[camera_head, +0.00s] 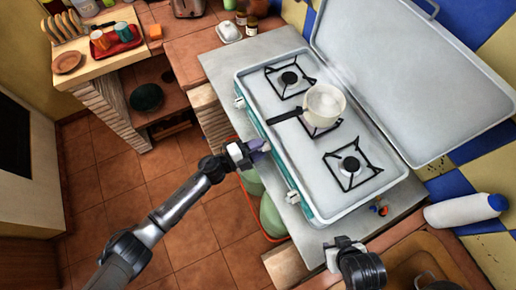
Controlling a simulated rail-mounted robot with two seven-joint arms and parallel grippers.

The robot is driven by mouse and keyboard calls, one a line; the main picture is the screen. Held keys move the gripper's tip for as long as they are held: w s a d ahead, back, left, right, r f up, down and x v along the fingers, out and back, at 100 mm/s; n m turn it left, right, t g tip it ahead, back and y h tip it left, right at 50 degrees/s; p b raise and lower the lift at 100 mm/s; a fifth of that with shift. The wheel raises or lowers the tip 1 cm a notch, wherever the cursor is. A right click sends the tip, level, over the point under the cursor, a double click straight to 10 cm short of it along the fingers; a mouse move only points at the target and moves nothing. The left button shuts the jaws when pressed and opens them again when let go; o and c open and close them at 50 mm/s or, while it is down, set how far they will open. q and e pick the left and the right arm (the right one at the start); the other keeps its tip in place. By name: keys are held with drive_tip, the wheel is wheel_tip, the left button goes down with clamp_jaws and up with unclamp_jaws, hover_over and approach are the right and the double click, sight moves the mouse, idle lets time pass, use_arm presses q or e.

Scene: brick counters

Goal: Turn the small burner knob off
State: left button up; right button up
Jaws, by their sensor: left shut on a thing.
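A camping stove (315,195) with its lid open stands on the grey counter. It has three burners in a row. A pale pot (325,103) with a dark handle sits over the middle burner, with faint steam above it. My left gripper (261,147) is at the middle of the stove's front edge, shut on the middle knob, which it mostly hides. The knob's angle cannot be seen. The other two knobs show at the far end (239,102) and near end (292,197) of the front. My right gripper (343,246) is apart from the stove, at the near counter edge; its jaw opening is unclear.
The raised lid (415,75) leans along the wall side. A white bottle (462,211) lies at the right, by a sink (415,262). Green containers in a red crate (272,212) stand below the stove's front. The tiled floor (120,175) at left is clear.

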use_arm(q)
drive_tip(key=shift+m+b, duration=0.3)
drive_tip(key=shift+m, duration=0.5)
use_arm(e)
drive_tip(key=shift+f, duration=0.4)
use_arm(q)
drive_tip(key=shift+m, duration=0.3)
drive_tip(key=o, duration=0.9)
use_arm(e)
drive_tip(key=shift+r, duration=0.1)
